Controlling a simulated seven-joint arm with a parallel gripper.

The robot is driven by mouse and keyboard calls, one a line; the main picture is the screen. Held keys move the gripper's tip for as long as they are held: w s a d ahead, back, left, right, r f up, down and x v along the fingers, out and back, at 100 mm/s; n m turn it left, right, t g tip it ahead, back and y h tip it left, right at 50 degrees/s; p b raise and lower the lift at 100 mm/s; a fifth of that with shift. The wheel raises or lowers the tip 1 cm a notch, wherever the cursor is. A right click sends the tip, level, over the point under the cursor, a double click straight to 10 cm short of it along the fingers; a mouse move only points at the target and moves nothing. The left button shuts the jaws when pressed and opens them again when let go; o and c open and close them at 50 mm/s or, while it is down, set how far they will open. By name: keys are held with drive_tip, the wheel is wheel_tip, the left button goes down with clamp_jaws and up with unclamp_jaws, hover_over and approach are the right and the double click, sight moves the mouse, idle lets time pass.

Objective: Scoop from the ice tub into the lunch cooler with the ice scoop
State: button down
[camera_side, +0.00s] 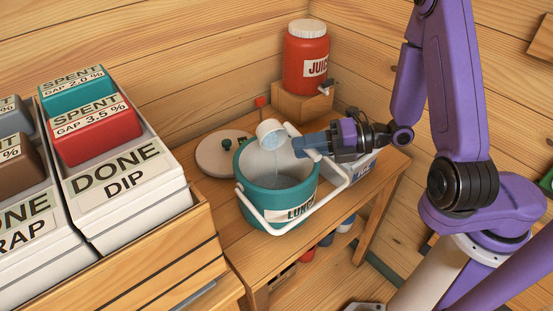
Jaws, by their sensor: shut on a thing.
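The lunch cooler (245,189) is a teal round tub with a white handle and a "LUNCH" label, open at the top, on the wooden table. My gripper (318,142) is shut on the white ice scoop (271,132). It holds the scoop above the cooler's far rim. The scoop is tilted, and a pale stream seems to fall from it into the cooler. The ice tub (362,170) appears as a white container behind and below my gripper, mostly hidden; its contents do not show.
A white round lid (221,154) lies on the table behind the cooler. A red juice jug (306,58) stands on a wooden block (302,102) at the back. A crate (180,255) with "DONE DIP" bins (115,182) stands at the left. Several items sit below the table.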

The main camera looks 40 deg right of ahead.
drive_tip(key=shift+s+a+f+n+t+y+b, duration=0.1)
drive_tip(key=shift+s+f+n+t+y+b, duration=0.1)
drive_tip(key=shift+s+f+n+t, duration=0.3)
drive_tip(key=shift+s+a+f+n+t+y+b, duration=0.1)
drive_tip(key=shift+f+n+t+y+b, duration=0.1)
drive_tip(key=shift+f+n, duration=0.5)
idle(1.6)
drive_tip(key=shift+r, duration=0.2)
drive_tip(key=shift+w+d+r+m+g+h, duration=0.15)
drive_tip(key=shift+w+r+m+g, duration=0.15)
drive_tip(key=shift+r+m+g, duration=0.2)
drive_tip(key=shift+w+d+r+m+g+h, duration=0.15)
drive_tip(key=shift+w+r+m+g, duration=0.2)
drive_tip(key=shift+r+m, duration=0.2)
drive_tip(key=shift+w+r+m+g, duration=0.25)
drive_tip(key=shift+r+m+g, duration=0.1)
drive_tip(key=shift+m, duration=0.2)
